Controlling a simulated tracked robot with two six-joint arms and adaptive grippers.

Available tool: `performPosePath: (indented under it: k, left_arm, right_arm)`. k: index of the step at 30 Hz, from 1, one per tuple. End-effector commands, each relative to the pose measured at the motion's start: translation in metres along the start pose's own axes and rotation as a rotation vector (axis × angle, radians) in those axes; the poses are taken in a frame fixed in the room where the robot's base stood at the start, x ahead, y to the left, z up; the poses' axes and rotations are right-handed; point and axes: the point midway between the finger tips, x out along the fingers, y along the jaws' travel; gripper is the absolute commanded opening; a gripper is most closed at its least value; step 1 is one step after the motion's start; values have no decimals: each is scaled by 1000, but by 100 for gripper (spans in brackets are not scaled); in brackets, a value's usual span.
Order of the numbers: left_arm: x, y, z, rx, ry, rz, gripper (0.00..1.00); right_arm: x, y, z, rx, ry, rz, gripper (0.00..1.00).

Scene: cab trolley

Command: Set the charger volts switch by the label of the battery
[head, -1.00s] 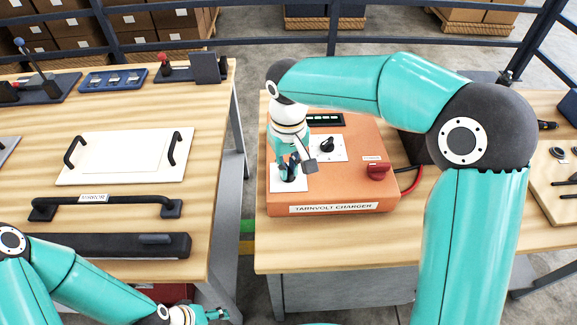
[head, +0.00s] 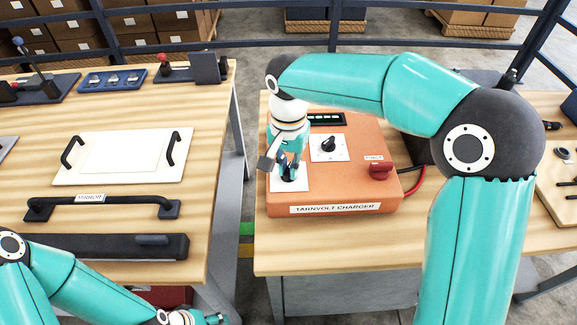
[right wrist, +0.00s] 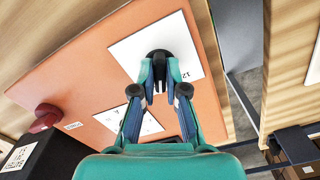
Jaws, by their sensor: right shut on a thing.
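The orange charger (head: 330,196), lettered "TARNVOLT CHARGER", lies on the right bench. My right gripper (head: 289,172) points down at the left white plate (head: 276,183) on its top. In the right wrist view that gripper (right wrist: 160,74) is shut on a black rotary knob (right wrist: 158,56), and "12" shows on the plate beside it. The knob's pointer is mostly hidden by the fingers. A black box (right wrist: 38,160) with a white label, perhaps the battery, stands next to the charger; its lettering cannot be read. My left gripper (head: 215,319) is low over the gap between benches; its fingers are too small to judge.
A second black knob (head: 328,143) on a white plate and a red knob (head: 380,170) are also on the charger. A red cable (head: 413,181) runs at its right. The left bench (head: 215,170) carries a handled white panel and a black bar.

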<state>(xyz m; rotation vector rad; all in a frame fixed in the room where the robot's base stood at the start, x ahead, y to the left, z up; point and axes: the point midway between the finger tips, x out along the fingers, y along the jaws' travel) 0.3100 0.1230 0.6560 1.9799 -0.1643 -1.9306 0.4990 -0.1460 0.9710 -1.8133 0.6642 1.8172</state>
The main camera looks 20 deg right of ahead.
Motion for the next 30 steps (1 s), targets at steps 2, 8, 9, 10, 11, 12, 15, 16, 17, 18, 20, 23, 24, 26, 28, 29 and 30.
performPosePath:
  k: [2,8,9,10,11,12,15,16,17,18,20,23,24,26,28,29,30]
  left_arm:
    - [1,0,0,0,0,0,64]
    - [2,-1,0,0,0,0,64]
    - [2,-1,0,0,0,0,64]
    - [2,-1,0,0,0,0,64]
    - [2,-1,0,0,0,0,64]
    - [2,-1,0,0,0,0,64]
    - [2,-1,0,0,0,0,64]
    - [2,-1,0,0,0,0,64]
    - [2,-1,0,0,0,0,64]
    - [2,-1,0,0,0,0,64]
    - [2,-1,0,0,0,0,64]
    - [2,-1,0,0,0,0,64]
    - [2,-1,0,0,0,0,64]
    - [2,-1,0,0,0,0,64]
    - [2,-1,0,0,0,0,64]
    - [2,-1,0,0,0,0,64]
    - [2,-1,0,0,0,0,64]
  right_arm:
    - [-1,-1,-1,38,3,-4,0]
    - [-1,-1,-1,100,3,-4,0]
    - [-1,-1,-1,107,3,-4,0]
    - [-1,-1,-1,111,3,-5,0]
    - [-2,-1,-1,114,3,-5,0]
    - [-2,-1,-1,117,3,-5,0]
    - [-2,-1,-1,121,3,-5,0]
    - [-2,-1,-1,121,3,-5,0]
    - [-2,-1,-1,121,3,-5,0]
    - [-2,-1,-1,121,3,-6,0]
    - [-2,-1,-1,121,3,-6,0]
    - [-2,-1,-1,121,3,-6,0]
    - [-2,-1,-1,121,3,-6,19]
    - [-2,-1,-1,120,3,-6,29]
    - [-1,-1,-1,120,2,-5,38]
    - [-1,-1,0,119,2,-4,38]
    - [-1,-1,0,119,2,-4,38]
